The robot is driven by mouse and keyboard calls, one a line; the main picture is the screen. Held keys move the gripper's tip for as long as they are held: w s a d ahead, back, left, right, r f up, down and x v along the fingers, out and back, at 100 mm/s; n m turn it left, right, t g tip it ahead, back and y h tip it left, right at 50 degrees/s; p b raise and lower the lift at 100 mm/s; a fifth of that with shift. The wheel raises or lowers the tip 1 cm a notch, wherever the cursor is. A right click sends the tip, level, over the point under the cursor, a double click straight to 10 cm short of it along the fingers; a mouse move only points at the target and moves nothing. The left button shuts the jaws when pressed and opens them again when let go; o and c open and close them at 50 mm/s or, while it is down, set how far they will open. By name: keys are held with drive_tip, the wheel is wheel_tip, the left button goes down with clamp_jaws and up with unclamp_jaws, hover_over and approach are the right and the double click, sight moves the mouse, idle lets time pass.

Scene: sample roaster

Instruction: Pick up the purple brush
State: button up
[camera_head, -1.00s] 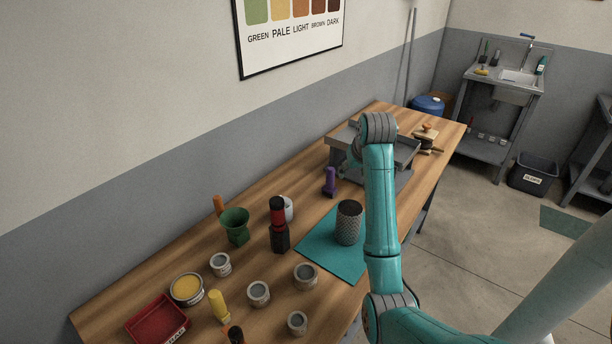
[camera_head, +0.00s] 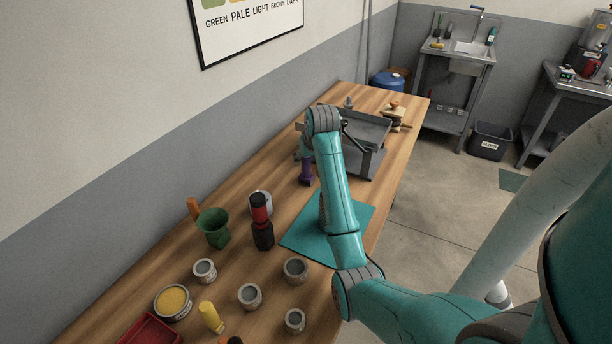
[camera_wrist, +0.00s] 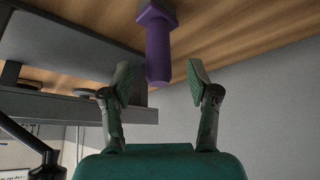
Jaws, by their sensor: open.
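The purple brush (camera_head: 306,170) stands upright on the wooden table, just in front of the grey metal machine, below my wrist in the head view. In the wrist view the purple brush (camera_wrist: 158,45) points from the wooden surface toward my gripper (camera_wrist: 158,82). Its free end lies between and slightly beyond the two fingertips, with a gap on both sides. My gripper is open and holds nothing. In the head view my wrist mostly hides the gripper.
The grey machine (camera_head: 362,138) stands close beside the brush. A teal mat (camera_head: 300,240) lies in front; my arm mostly hides the mesh cylinder on it. A dark bottle with a red band (camera_head: 261,222), green cup (camera_head: 213,228) and several tins stand nearer. The wall runs along the left.

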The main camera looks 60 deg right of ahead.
sight(306, 170)
drive_tip(key=x, duration=0.4)
drive_tip(key=shift+d+f, duration=0.1)
clamp_jaws()
